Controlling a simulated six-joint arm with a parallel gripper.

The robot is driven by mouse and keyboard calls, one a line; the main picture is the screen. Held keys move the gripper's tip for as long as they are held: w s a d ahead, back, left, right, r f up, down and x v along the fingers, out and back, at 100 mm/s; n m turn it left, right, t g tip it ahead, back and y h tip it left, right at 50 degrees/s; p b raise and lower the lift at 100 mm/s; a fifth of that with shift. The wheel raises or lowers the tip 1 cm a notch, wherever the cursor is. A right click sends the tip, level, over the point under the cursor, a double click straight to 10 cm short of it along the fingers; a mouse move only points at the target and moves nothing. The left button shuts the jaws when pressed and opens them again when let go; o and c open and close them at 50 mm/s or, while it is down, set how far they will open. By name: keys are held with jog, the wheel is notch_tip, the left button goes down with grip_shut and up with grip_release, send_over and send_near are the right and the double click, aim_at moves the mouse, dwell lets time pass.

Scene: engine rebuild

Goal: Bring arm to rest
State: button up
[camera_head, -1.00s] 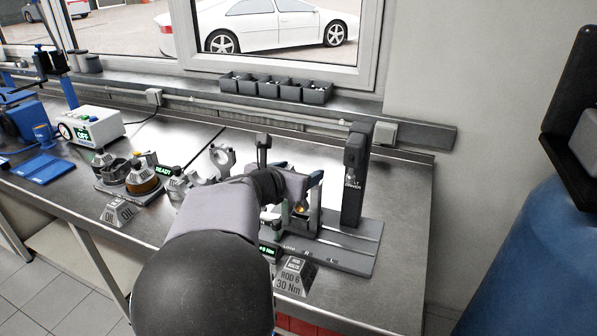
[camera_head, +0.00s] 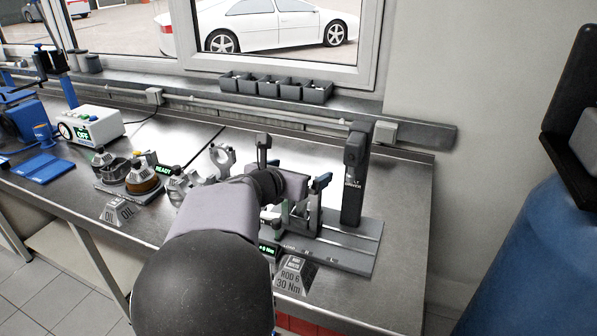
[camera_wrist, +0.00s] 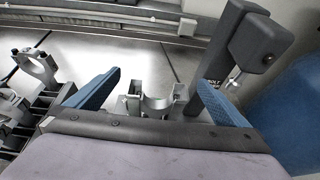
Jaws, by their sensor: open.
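My gripper (camera_head: 300,198) is over the bolt driver station, at the right part of the bench. In the wrist view its two blue-padded fingers (camera_wrist: 155,98) stand wide apart with nothing gripped. A grey half-round cradle or cap (camera_wrist: 158,103) shows between and beyond them. The black bolt driver post (camera_head: 355,175) stands upright just right of my gripper, and its grey head also shows in the wrist view (camera_wrist: 262,42). My own arm hides part of the station base (camera_head: 345,250).
Connecting rods (camera_head: 222,157) stand left of my gripper. The oil station (camera_head: 140,180) and a white control box (camera_head: 95,125) are further left. A "ROD 6 30 Nm" sign (camera_head: 295,275) stands in front. Small bins (camera_head: 275,88) line the sill. The bench's right end is bare.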

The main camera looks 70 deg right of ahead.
jog(key=shift+r, duration=0.2)
notch_tip(320, 180, up, 6)
jog(key=p, duration=0.5)
jog(key=shift+p, duration=0.35)
dwell(0.6)
jog(key=w+a+f+m+t+y, duration=0.1)
jog(key=w+a+f+m+y, duration=0.15)
jog(key=w+a+f, duration=0.35)
jog(key=w+a+f+m+y, duration=0.2)
jog(key=a+f+m, duration=0.15)
jog(key=a, duration=0.45)
jog(key=w+a+f+m+t+y, duration=0.1)
jog(key=w+a+f+m+y, duration=0.15)
jog(key=w+a+f, duration=0.35)
jog(key=s+a+f+m+g+y, duration=0.1)
jog(key=s+a+f+m+y, duration=0.15)
jog(key=a, duration=0.75)
jog(key=s+a+f+m+y, duration=0.1)
jog(key=a+f+m+y, duration=0.2)
jog(key=a, duration=0.6)
jog(key=s+a+f+m+g+y, duration=0.1)
jog(key=s+a+f+m, duration=0.2)
jog(key=a, duration=0.7)
notch_tip(320, 180, down, 30)
jog(key=b, duration=3)
jog(key=shift+w+m, duration=0.3)
jog(key=shift+w, duration=0.15)
